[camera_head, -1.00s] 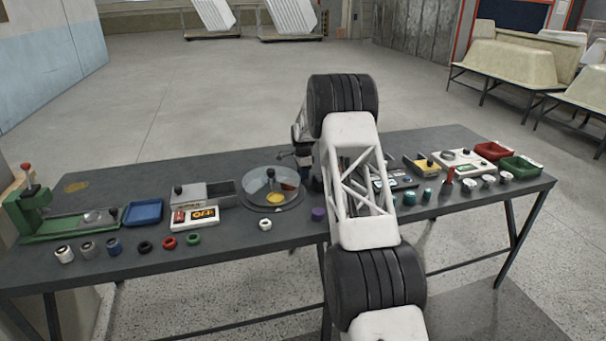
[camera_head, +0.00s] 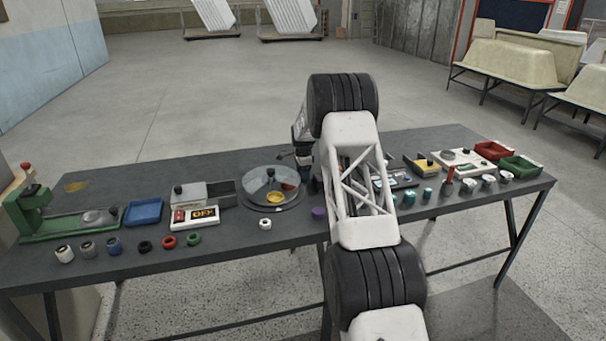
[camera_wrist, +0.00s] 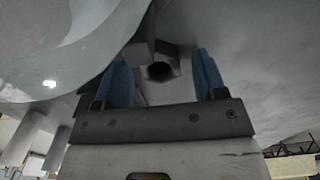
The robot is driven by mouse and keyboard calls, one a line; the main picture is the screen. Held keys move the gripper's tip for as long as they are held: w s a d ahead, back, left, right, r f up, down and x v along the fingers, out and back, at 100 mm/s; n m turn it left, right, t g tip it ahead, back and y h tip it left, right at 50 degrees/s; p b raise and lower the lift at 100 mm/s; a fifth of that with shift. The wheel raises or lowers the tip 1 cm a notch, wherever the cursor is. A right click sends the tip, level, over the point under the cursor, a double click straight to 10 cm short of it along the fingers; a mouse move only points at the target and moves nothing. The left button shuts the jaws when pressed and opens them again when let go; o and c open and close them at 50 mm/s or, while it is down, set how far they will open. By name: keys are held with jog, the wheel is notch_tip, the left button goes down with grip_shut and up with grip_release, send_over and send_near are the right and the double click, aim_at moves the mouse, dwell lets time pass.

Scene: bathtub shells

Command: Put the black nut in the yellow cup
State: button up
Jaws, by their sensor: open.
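A small black ring-shaped piece (camera_head: 145,246), which looks like the black nut, lies near the table's front edge, left of the red and green ones. A small cup with a yellowish top (camera_head: 87,249) stands left of it, between a white and a blue one. My gripper (camera_head: 303,162) is behind the round dish, right of its centre, partly hidden by my arm. In the wrist view my gripper (camera_wrist: 162,75) has its two blue fingers apart. A dark grey piece with a black hole (camera_wrist: 160,70) shows between them; I cannot tell what it is.
A round divided dish (camera_head: 271,186) stands mid-table, close to my gripper. A display box (camera_head: 195,217), a blue tray (camera_head: 144,212) and a green press (camera_head: 30,215) stand left. Red (camera_head: 491,151) and green (camera_head: 520,166) trays stand right. My arm hides part of the table.

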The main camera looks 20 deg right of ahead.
notch_tip(320, 180, up, 12)
dwell(0.7)
dwell(0.4)
